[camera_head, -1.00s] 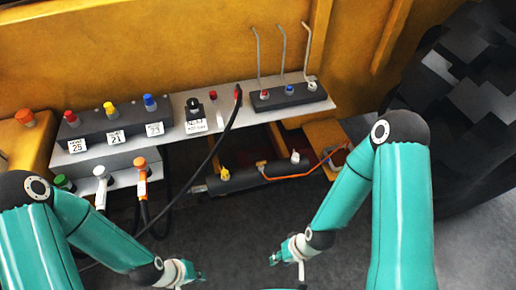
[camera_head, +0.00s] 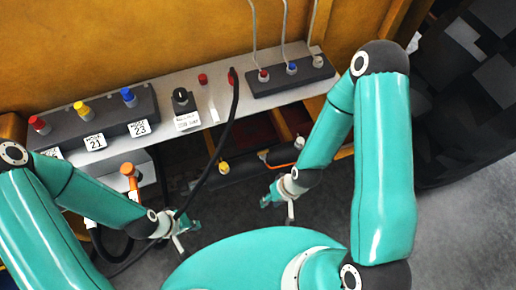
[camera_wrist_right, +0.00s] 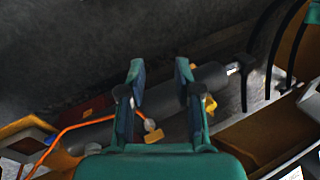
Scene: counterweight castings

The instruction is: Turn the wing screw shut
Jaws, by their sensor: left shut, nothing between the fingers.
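I cannot make out for certain which part is the wing screw. A small yellow fitting (camera_head: 223,168) sits on the dark cylinder (camera_head: 245,168) below the shelf. In the right wrist view, a yellow piece (camera_wrist_right: 210,105) shows beside the cylinder (camera_wrist_right: 175,92), just right of my right gripper's fingers. My right gripper (camera_head: 272,199) is in front of the cylinder, below its right part. In its wrist view (camera_wrist_right: 160,75) the fingers are apart with nothing between them. My left gripper (camera_head: 188,226) is shut and empty, lower left of the yellow fitting, near the hanging black cable.
An orange-topped connector (camera_head: 128,171) stands left, above my left forearm. A large black tyre (camera_head: 460,110) is at right.

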